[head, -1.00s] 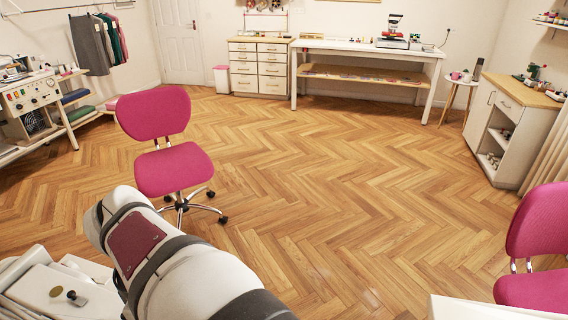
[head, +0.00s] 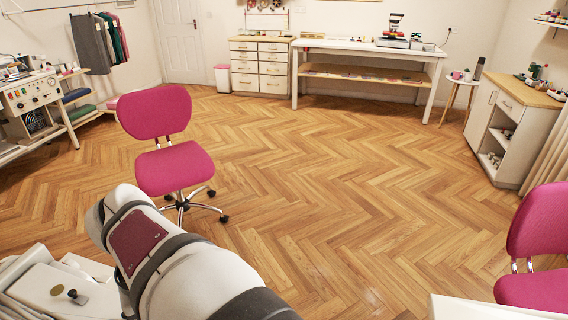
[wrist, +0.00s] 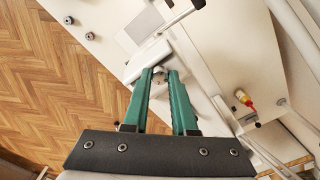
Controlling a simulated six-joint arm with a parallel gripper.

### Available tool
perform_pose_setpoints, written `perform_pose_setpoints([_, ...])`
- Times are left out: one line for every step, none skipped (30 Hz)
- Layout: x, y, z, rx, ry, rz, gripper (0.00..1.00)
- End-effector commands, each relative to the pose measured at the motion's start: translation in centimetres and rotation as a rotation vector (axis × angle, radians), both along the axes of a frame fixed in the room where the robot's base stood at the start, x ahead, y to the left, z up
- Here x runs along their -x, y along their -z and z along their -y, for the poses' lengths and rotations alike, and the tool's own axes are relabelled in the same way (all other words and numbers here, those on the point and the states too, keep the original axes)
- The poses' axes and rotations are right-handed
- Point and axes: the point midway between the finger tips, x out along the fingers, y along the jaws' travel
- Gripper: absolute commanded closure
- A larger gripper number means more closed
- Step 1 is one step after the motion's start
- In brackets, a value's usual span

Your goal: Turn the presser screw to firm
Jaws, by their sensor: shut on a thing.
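In the wrist view, my gripper (wrist: 160,74) has two green fingers. Their tips close on a small round metal piece (wrist: 160,81), seemingly the presser screw, beside a white machine part (wrist: 147,60). The fingers cover much of the piece, so its marking and how far it is turned cannot be read. The gripper does not show in the head view, where only my arm fills the lower left.
In the wrist view, a small yellow and red item (wrist: 243,97) sits right of the fingers, near white rods. In the head view, a pink chair (head: 170,165) stands beyond my arm; the wood floor (head: 330,190) is clear.

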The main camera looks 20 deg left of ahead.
Motion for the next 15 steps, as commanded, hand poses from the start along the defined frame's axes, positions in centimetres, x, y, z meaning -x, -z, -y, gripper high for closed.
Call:
perform_pose_setpoints([0.03, 0.03, 0.04, 0.001, 0.039, -0.001, 1.0])
perform_pose_setpoints([0.03, 0.03, 0.04, 0.001, 0.067, -0.001, 1.0])
perform_pose_setpoints([0.03, 0.03, 0.04, 0.001, 0.104, -0.001, 1.0])
perform_pose_setpoints([0.03, 0.03, 0.04, 0.001, 0.132, -0.001, 1.0])
perform_pose_setpoints([0.03, 0.03, 0.04, 0.001, 0.159, -0.001, 1.0])
perform_pose_setpoints([0.03, 0.03, 0.05, 0.001, 0.194, -0.001, 1.0])
perform_pose_setpoints([0.03, 0.04, 0.06, 0.001, 0.22, -0.001, 1.0])
perform_pose_setpoints([0.03, 0.04, 0.06, 0.001, 0.245, -0.001, 1.0])
perform_pose_setpoints([0.03, 0.04, 0.06, 0.001, 0.277, -0.001, 1.0])
perform_pose_setpoints([0.03, 0.04, 0.06, 0.001, 0.3, -0.001, 1.0])
perform_pose_setpoints([0.03, 0.04, 0.06, 0.001, 0.322, -0.001, 1.0])
perform_pose_setpoints([0.03, 0.04, 0.06, 0.001, 0.351, -0.001, 1.0])
perform_pose_setpoints([0.02, 0.04, 0.06, 0.001, 0.372, -0.001, 1.0])
perform_pose_setpoints([0.02, 0.04, 0.06, 0.001, 0.39, -0.001, 1.0])
perform_pose_setpoints([0.02, 0.04, 0.06, 0.001, 0.414, -0.001, 1.0])
